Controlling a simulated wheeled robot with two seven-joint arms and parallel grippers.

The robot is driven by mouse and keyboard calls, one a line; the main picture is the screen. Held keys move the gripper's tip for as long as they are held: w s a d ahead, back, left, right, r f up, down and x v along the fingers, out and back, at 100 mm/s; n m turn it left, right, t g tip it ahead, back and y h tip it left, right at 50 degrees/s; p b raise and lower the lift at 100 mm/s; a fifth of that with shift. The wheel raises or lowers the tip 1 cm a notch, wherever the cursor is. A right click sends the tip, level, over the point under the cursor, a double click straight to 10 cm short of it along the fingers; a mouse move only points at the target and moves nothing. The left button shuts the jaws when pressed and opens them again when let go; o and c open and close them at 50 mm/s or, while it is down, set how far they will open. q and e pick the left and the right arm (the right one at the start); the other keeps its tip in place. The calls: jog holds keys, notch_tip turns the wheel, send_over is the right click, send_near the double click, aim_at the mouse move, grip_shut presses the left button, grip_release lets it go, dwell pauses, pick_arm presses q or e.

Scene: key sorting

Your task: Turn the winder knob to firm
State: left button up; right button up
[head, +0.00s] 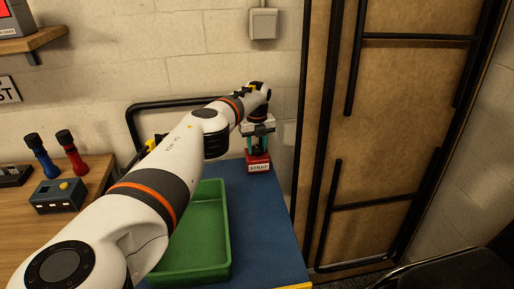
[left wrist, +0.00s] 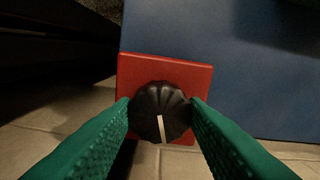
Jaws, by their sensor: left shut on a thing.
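The winder is a red box labelled "STRAP" (head: 258,163) at the far right corner of the blue surface. Its black knob (left wrist: 160,112) has a white pointer line, which points toward the bottom of the left wrist view, almost straight down. The knob sits on the red top plate (left wrist: 188,75). My left gripper (head: 260,147) reaches down over the box from above. Its green fingers (left wrist: 160,115) are shut on the knob, one on each side. No setting marks are readable in the left wrist view. My right gripper is not in view.
A green tray (head: 222,230) lies on the blue surface (head: 258,220) beside my arm. Blue and red handled objects (head: 72,152) and a grey box with a yellow button (head: 60,195) stand on the wooden bench at left. A brown door (head: 400,130) is close on the right.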

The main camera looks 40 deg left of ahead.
aim_at(257, 148)
pick_arm(q)
jog(key=shift+m, duration=1)
jog(key=o, duration=1)
jog(key=shift+c, duration=0.2)
notch_tip(257, 148, up, 12)
jog(key=shift+p, duration=0.35)
